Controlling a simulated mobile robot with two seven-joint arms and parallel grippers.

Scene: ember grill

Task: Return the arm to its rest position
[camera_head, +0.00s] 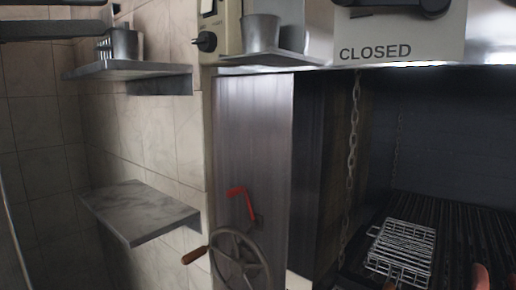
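Two dark grey parallel bars come in from the left edge at the top left. They look like the fingers of my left gripper (108,14), apart, with tiled wall showing between them. Nothing is held between them. The upper bar is partly cut off by the frame edge. My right gripper cannot be made out in this view.
Small shelves (105,70) with metal cups (124,43) and a lower stone shelf (140,212) jut from the left wall. A handwheel (240,262) and red lever (240,198) stick out at centre. A chain (352,150) hangs before the grill, which bears a wire basket (402,248).

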